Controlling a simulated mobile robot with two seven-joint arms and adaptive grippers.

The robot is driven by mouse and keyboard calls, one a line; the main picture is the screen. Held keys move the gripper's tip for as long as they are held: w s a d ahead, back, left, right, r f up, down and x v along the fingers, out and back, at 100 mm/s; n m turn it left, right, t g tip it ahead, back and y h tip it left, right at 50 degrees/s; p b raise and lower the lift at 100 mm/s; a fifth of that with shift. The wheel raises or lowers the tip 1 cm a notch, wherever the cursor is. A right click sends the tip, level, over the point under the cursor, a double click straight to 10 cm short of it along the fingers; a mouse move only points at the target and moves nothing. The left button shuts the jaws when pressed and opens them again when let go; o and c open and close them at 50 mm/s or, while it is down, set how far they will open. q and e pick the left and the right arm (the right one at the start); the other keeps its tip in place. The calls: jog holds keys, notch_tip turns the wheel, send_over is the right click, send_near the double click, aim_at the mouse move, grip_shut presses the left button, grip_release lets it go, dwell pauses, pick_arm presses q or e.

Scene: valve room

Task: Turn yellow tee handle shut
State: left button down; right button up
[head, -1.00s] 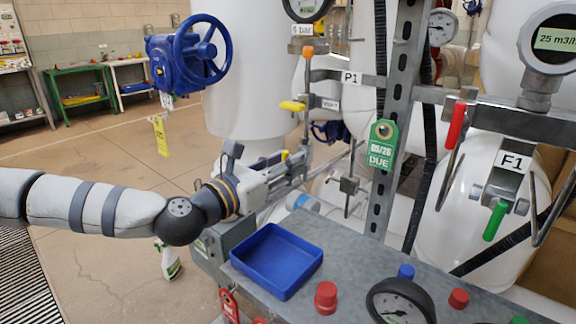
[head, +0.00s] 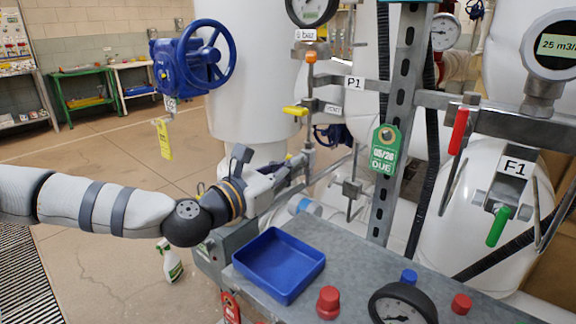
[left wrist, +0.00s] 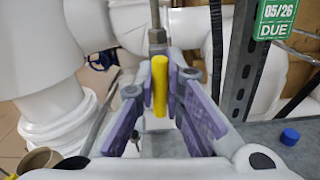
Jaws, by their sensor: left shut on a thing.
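A yellow handle (left wrist: 159,85) stands between the purple-lined fingers of my left gripper (left wrist: 160,100) in the left wrist view. The fingers are shut on it. In the head view my left gripper (head: 298,172) reaches in from the left to the pipework, and only a small yellow piece (head: 288,157) shows at its fingers. The handle's full shape is partly hidden by the fingers. Another yellow handle (head: 295,111) sits higher on the same upright pipe, apart from the gripper. My right gripper is not in view.
A blue tray (head: 280,262) sits on the grey bench just below my gripper, near red knobs and a gauge (head: 400,304). A slotted upright post (head: 402,120) with a green tag stands to the right. A blue handwheel (head: 203,55) is at upper left.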

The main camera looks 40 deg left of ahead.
pick_arm(q)
jog(key=m+p, duration=0.1)
jog(key=m, duration=0.4)
jog(key=shift+d, duration=0.15)
jog(key=m+p, duration=0.1)
jog(key=m, duration=0.4)
jog(key=shift+d+m, duration=0.1)
jog(key=shift+m, duration=0.2)
jog(key=m+p, duration=0.1)
jog(key=m, duration=0.3)
jog(key=shift+p, duration=0.35)
jog(key=shift+f+m+p, duration=0.25)
jog(key=shift+m+p, duration=0.1)
jog(key=shift+m, duration=0.75)
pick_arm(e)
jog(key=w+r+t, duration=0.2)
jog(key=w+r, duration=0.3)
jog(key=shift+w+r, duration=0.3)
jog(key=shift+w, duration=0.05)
pick_arm(q)
jog(key=c, duration=1.7)
grip_release()
